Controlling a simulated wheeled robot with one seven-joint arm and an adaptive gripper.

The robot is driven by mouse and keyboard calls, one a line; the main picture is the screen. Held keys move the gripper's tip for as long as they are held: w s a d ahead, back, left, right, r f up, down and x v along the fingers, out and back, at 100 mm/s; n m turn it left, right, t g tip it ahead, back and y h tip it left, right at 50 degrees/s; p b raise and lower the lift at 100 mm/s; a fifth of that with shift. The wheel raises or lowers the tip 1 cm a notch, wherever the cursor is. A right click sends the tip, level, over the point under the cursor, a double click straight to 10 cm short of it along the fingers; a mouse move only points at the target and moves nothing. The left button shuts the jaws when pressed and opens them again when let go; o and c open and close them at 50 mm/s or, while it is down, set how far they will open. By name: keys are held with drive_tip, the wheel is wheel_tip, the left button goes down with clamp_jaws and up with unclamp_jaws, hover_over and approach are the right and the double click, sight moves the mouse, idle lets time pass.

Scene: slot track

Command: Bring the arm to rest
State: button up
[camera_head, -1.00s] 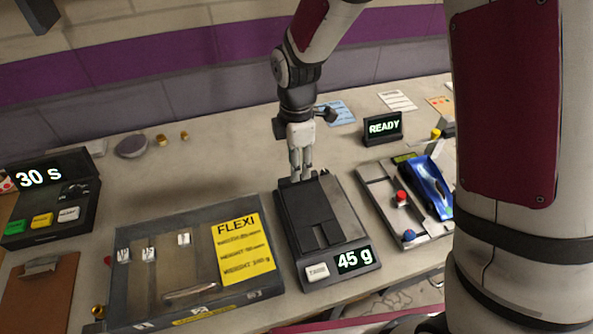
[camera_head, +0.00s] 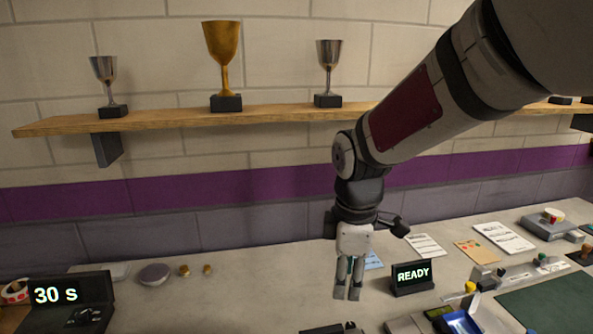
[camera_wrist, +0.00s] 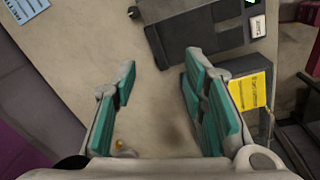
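My gripper (camera_head: 347,294) hangs fingers-down above the grey bench, left of the READY display (camera_head: 412,277). In the wrist view my gripper (camera_wrist: 160,72) has its two teal-padded fingers spread well apart with nothing between them. Bare bench shows below the gap. In the head view only a dark sliver of the scale shows at the bottom edge. My arm reaches in from the upper right, bent at the elbow.
A wooden shelf (camera_head: 190,121) with several trophies runs along the wall behind. The 30 s timer (camera_head: 68,302) stands at the left. A yellow card (camera_wrist: 250,90) lies right of the fingers. Papers and a green mat (camera_head: 550,305) lie at the right. Bench left of the gripper is mostly clear.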

drive_tip(key=s+d+r+m+t, duration=0.2)
drive_tip(key=s+d+r+m, duration=0.2)
drive_tip(key=s+m, duration=0.4)
drive_tip(key=s+d+r+m+t, duration=0.2)
drive_tip(key=s+d+r+m, duration=0.3)
drive_tip(key=s+m, duration=0.3)
drive_tip(key=shift+s+d+r, duration=0.15)
drive_tip(key=shift+s+d, duration=0.25)
drive_tip(key=shift+s, duration=0.7)
drive_tip(key=shift+a, duration=0.1)
